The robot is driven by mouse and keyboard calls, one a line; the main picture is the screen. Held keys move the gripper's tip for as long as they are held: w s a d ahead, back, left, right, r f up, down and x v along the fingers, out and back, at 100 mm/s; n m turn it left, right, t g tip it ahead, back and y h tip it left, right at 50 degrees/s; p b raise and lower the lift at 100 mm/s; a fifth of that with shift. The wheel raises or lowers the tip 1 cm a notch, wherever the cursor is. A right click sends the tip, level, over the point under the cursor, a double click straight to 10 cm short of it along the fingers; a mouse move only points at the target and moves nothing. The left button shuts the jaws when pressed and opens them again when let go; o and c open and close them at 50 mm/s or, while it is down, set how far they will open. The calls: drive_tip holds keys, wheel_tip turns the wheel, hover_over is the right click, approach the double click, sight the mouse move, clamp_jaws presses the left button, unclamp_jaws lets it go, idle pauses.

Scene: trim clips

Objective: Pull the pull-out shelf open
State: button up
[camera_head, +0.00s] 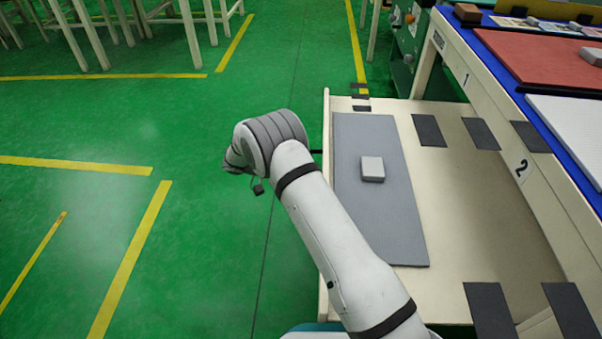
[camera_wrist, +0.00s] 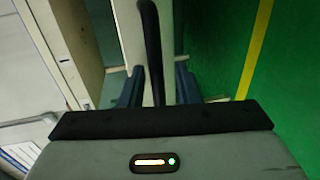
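The pull-out shelf (camera_head: 440,170) is a cream board that stands well out from under the workbench, toward the left in the head view. Its front panel (camera_wrist: 130,30) shows upright in the wrist view. A black bar handle (camera_wrist: 152,45) runs along this panel. My gripper (camera_wrist: 158,82) has its two blue-grey fingers apart, one on each side of the handle. A gap shows between the handle and the right finger. In the head view my arm hides the fingers; only a dark bit of the handle (camera_head: 316,151) shows beside the wrist.
A grey mat (camera_head: 365,220) with a small light block (camera_head: 373,169) lies on the shelf, beside several dark patches. The workbench (camera_head: 545,165) with a red mat (camera_head: 535,50) stands at right. Green floor (camera_head: 200,210) with yellow lines is clear at left.

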drive_tip(key=p+v, duration=0.2)
drive_tip(key=v, duration=0.6)
drive_tip(key=shift+d, duration=0.1)
idle(0.3)
drive_tip(key=s+d+r+g+y+p, duration=0.15)
drive_tip(key=d+r+p, duration=0.35)
drive_tip(key=r, duration=0.5)
drive_tip(key=s+d+r+y+p, duration=0.2)
drive_tip(key=d+r+y+p, duration=0.3)
drive_tip(key=r, duration=0.6)
drive_tip(key=s+d+r+y+p, duration=0.15)
drive_tip(key=d+r+p, duration=0.35)
drive_tip(key=r, duration=0.5)
drive_tip(key=s+d+r+t+y+p, duration=0.2)
drive_tip(key=s+d+r+y+p, duration=0.1)
drive_tip(key=s+r+p, duration=0.7)
drive_tip(key=s+d+r+t+y+p, duration=0.3)
drive_tip(key=s+d+r+y+p, duration=0.1)
drive_tip(key=s+r+p, duration=0.7)
drive_tip(key=s+r, duration=0.3)
drive_tip(key=r, duration=0.2)
drive_tip(key=shift+s+n+y, duration=0.3)
drive_tip(key=shift+s, duration=0.05)
